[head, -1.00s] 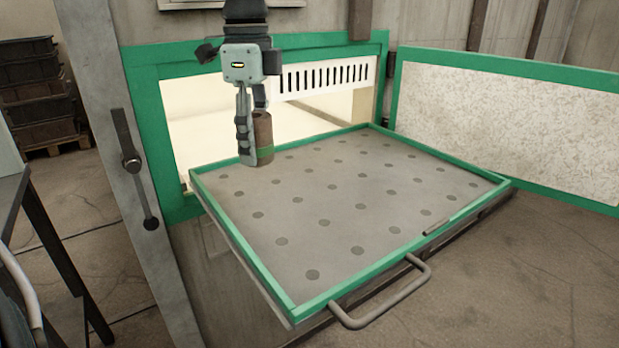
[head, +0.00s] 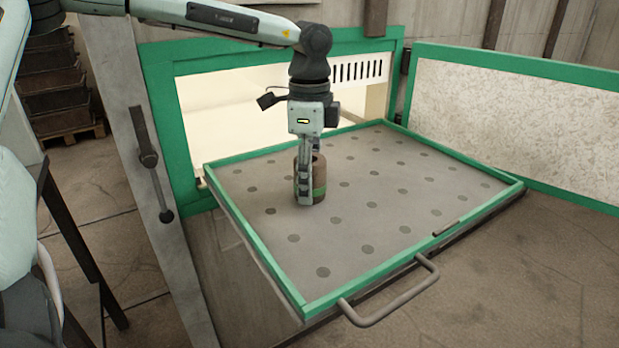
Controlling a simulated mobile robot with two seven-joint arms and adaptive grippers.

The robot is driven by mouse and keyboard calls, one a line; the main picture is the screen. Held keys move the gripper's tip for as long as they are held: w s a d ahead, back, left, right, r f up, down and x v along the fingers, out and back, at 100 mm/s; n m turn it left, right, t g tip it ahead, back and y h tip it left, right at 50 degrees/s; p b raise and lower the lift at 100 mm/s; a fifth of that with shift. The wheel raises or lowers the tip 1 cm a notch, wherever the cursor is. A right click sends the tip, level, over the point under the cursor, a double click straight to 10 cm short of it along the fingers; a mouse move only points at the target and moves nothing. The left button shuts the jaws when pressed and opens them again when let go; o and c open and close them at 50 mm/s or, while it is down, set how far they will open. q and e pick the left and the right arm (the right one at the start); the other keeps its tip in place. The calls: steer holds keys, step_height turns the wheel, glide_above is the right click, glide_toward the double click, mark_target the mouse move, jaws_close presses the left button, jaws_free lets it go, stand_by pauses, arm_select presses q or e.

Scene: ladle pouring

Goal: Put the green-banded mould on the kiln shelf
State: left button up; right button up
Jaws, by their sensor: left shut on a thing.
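The green-banded mould (head: 319,183) is a brown, hollow-topped cylinder with a green band near its lower part. My left gripper (head: 307,190) points straight down and is shut on the mould's wall, with a finger on its near side. The mould is upright over the left-middle part of the kiln shelf (head: 365,215), a grey perforated tray with a green rim. Its base looks at or very close to the shelf surface; I cannot tell whether it touches. My right gripper is not in view.
The lit kiln opening (head: 235,115) with its green frame is behind the shelf. The open kiln door (head: 515,125) stands at the right. A handle (head: 395,295) sticks out from the shelf's front. A dark crate stack (head: 55,85) stands far left.

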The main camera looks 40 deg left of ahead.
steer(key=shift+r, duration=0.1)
arm_select(q)
steer(key=o, duration=1.3)
steer(key=shift+o, duration=0.2)
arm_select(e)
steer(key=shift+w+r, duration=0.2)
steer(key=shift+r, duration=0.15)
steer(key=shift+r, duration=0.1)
arm_select(q)
steer(key=shift+r, duration=0.35)
step_height(320, 180, up, 11)
steer(key=shift+r+b, duration=0.2)
steer(key=shift+b, duration=0.2)
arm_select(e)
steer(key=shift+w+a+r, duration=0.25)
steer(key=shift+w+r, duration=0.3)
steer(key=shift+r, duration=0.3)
